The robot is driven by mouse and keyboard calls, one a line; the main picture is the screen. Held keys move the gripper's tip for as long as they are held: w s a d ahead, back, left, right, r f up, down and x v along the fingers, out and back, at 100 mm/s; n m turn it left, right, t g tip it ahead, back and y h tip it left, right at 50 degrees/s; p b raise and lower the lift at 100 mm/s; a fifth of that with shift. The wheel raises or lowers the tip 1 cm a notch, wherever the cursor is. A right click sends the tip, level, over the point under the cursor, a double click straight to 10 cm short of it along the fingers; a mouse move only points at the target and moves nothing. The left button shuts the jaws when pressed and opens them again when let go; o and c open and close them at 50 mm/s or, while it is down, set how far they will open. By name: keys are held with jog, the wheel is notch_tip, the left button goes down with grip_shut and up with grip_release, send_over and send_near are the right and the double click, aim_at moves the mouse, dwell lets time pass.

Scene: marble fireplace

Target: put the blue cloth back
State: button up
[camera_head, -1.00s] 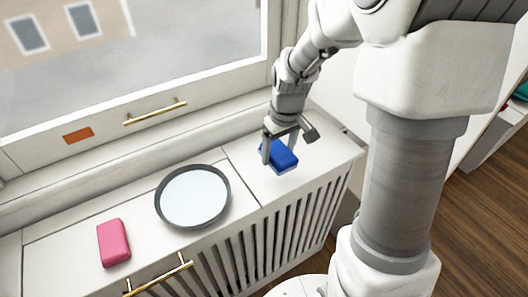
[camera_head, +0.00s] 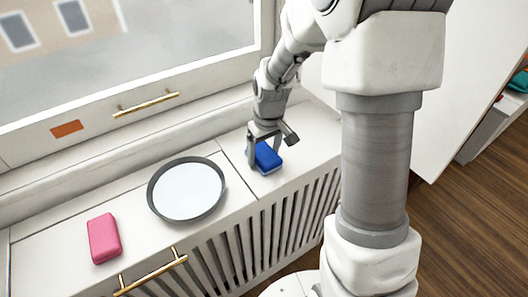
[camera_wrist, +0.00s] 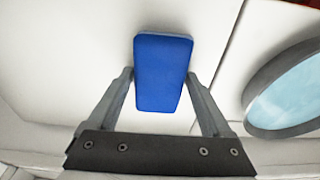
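The blue cloth (camera_head: 267,157) is a small blue block with rounded edges, on the right part of the white sill, right of a seam. In the wrist view the cloth (camera_wrist: 162,72) lies between my two fingers, with a fingertip along each long side. My gripper (camera_head: 268,150) points down over it, and in the wrist view my gripper (camera_wrist: 160,75) looks shut on it. The cloth looks at or very near the sill surface; its underside is hidden.
A round grey-rimmed pan or mirror (camera_head: 187,190) lies left of the cloth, across the seam. A pink block (camera_head: 104,238) lies further left. A window with a brass handle (camera_head: 146,103) rises behind. Slatted fronts drop below the sill's front edge. Bare sill surrounds the cloth.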

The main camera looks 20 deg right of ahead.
aim_at(267, 155)
jog(key=shift+o, duration=0.9)
jog(key=shift+r, duration=0.1)
notch_tip(267, 155, up, 11)
jog(key=s+p, duration=0.1)
jog(key=p, duration=0.3)
jog(key=s+r+m+t, duration=0.1)
jog(key=s+r+t, duration=0.1)
jog(key=s+r, duration=0.4)
jog(key=s+r+m+t, duration=0.2)
jog(key=s+r, duration=0.4)
jog(key=s, duration=0.7)
jog(key=shift+s+r+m, duration=0.15)
jog(key=shift+r+m, duration=0.15)
jog(key=shift+r, duration=0.05)
notch_tip(267, 155, up, 16)
jog(key=p, duration=1.5)
jog(key=shift+f, duration=0.25)
